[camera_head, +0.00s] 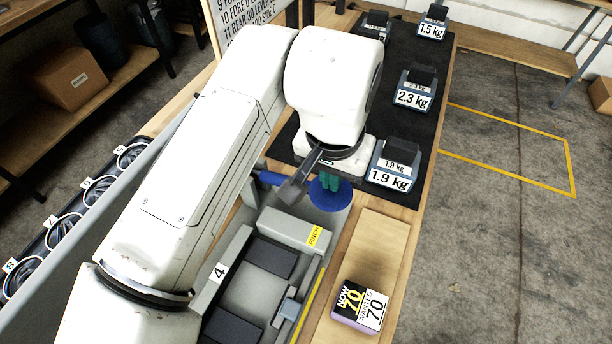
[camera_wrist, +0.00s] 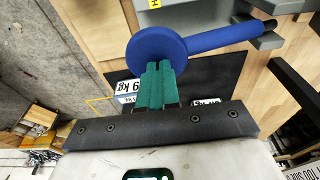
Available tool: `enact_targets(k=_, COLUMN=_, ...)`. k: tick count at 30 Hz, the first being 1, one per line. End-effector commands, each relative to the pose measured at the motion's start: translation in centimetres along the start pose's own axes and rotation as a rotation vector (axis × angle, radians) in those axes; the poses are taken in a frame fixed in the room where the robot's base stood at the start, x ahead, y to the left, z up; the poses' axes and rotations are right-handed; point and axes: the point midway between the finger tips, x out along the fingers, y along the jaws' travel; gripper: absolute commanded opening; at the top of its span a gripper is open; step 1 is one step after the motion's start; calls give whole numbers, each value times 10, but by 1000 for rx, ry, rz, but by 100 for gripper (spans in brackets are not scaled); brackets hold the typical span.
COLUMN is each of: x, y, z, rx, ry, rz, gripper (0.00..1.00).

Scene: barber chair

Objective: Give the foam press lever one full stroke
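The foam press lever is a blue arm ending in a round blue disc (camera_head: 330,193). In the wrist view the disc (camera_wrist: 150,38) and its rod (camera_wrist: 225,36) lie just beyond my fingertips. My gripper (camera_head: 330,183) points down over the disc, and its green fingers (camera_wrist: 158,68) are together with nothing seen between them. The fingertips overlap the disc in both views; I cannot tell whether they touch it. The grey press body (camera_head: 290,228), with a yellow PINCH label, stands below and in front of the lever. Part of the rod is hidden behind my gripper in the head view.
Weight blocks marked 1.9 kg (camera_head: 390,178), 2.3 kg (camera_head: 415,98) and 1.5 kg (camera_head: 432,30) stand on a black mat (camera_head: 400,48). A sign block reading NOW 70, WANTED 70 (camera_head: 360,305) sits on the wooden bench (camera_head: 375,240). The floor at right is open.

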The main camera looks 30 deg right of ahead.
Motion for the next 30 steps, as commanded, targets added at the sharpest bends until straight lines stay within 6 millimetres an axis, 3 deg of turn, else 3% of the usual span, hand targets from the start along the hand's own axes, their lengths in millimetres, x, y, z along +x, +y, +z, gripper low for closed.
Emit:
enact_targets(k=17, x=-23, y=1, z=-4, rx=2, ry=1, rz=2, gripper=0)
enact_targets(k=30, x=-68, y=1, z=-11, rx=2, ry=2, rz=3, gripper=0)
